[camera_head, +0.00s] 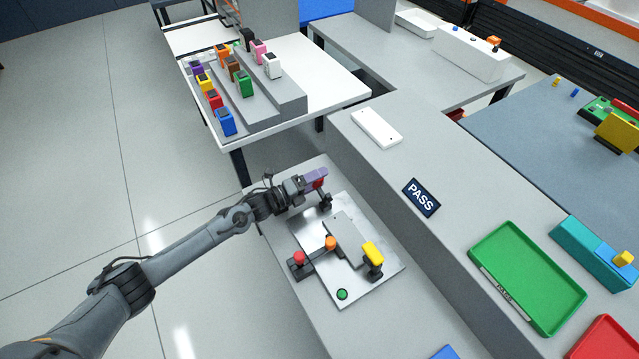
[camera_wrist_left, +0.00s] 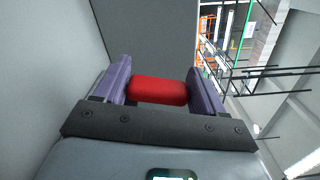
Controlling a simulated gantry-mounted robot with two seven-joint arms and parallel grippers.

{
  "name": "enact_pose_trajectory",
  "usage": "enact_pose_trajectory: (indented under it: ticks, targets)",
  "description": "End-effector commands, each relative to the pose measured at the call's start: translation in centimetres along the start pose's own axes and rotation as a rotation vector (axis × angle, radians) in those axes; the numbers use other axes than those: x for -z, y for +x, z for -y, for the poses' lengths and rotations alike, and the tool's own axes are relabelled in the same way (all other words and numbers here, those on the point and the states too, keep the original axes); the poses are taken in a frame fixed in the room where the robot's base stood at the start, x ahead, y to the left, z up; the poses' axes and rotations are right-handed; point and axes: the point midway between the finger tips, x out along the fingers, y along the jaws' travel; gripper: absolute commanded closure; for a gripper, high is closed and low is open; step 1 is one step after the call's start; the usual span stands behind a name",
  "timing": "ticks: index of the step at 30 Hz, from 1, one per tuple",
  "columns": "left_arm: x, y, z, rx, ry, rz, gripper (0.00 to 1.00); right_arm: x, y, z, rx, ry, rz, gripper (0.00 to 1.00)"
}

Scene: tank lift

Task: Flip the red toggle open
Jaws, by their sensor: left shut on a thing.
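My left gripper (camera_head: 318,180) is at the far end of the metal fixture plate (camera_head: 379,290). It is shut on the red toggle handle (camera_head: 321,184), whose dark base (camera_head: 325,202) stands on the plate just below. In the left wrist view the red handle (camera_wrist_left: 158,91) sits between the two purple fingers. The fingers hide part of the handle in the head view, and I cannot tell its exact angle. My right gripper is not in view.
A yellow-handled toggle (camera_head: 373,252), an orange knob (camera_head: 330,243), a red knob (camera_head: 299,257) and a green button (camera_head: 342,294) are on the plate. A raised grey ledge with a PASS sign (camera_head: 421,197) and green tray (camera_head: 528,277) runs along the right.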

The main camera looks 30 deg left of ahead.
Motion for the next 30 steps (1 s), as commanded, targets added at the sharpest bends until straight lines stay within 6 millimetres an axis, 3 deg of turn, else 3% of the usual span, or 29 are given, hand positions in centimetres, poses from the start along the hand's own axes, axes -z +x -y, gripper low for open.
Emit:
enact_pose_trajectory:
  ticks: [13,30]
  targets:
    - [-0.6,0.0,-2.0,0.0,-0.28,0.0,0.85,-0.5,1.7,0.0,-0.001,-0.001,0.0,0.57]
    - [-0.7,0.0,-2.2,0.001,-0.34,-0.001,0.85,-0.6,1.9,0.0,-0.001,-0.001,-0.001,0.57]
